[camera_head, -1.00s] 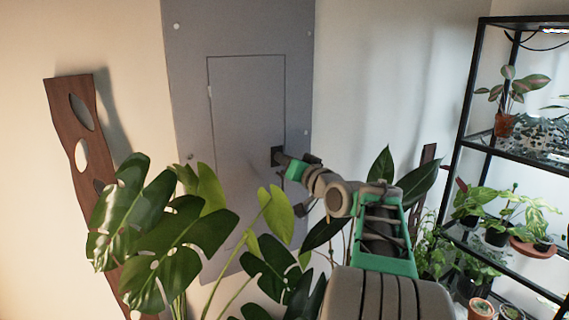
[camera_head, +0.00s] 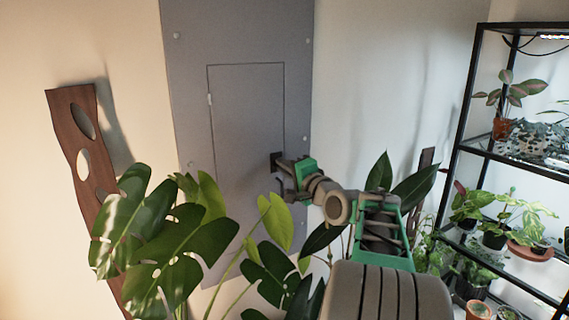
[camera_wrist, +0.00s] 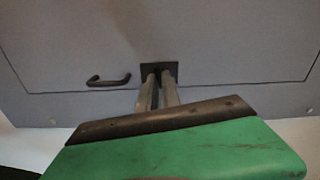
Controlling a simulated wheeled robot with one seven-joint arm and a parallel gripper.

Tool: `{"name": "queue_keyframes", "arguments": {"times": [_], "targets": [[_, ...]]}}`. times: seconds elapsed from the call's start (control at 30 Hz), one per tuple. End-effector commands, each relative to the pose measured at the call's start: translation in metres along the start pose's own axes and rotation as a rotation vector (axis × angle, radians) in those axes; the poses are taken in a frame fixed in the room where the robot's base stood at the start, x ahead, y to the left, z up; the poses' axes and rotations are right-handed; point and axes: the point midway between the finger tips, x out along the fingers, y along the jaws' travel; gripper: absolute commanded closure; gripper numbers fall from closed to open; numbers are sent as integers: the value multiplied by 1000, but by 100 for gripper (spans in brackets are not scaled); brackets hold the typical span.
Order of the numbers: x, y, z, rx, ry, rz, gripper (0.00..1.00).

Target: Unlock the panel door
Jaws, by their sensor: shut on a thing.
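The grey panel door (camera_head: 245,110) is flush in its grey wall panel (camera_head: 190,60) and looks closed. A dark square lock plate (camera_head: 275,156) sits near the door's right edge; it also shows in the wrist view (camera_wrist: 146,80). My gripper (camera_head: 284,163) reaches the plate from the right. In the wrist view, my gripper's two fingers (camera_wrist: 159,76) are close together at the plate, shut on the lock's small turning part, which they hide. A dark curved handle (camera_wrist: 108,81) is left of the plate in the wrist view, apart from the fingers.
A large-leaved plant (camera_head: 160,240) stands in front of the panel's lower part, its leaves close below my arm. A black shelf rack (camera_head: 462,130) with several potted plants is at the right. A wooden board with holes (camera_head: 75,150) leans at the left.

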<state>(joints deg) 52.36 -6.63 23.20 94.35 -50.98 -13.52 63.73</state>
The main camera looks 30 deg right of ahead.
Motion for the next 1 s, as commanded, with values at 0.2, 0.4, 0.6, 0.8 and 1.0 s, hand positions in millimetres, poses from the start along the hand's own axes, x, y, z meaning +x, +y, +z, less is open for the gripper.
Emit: {"name": "queue_keyframes", "arguments": {"times": [0.2,0.4,0.6,0.8,1.0], "targets": [[0,-1,0,118,1,0,100],[0,0,0,176,1,-1,100],[0,0,0,193,1,-1,100],[0,1,0,194,1,-1,100],[0,1,0,193,0,-1,85]]}}
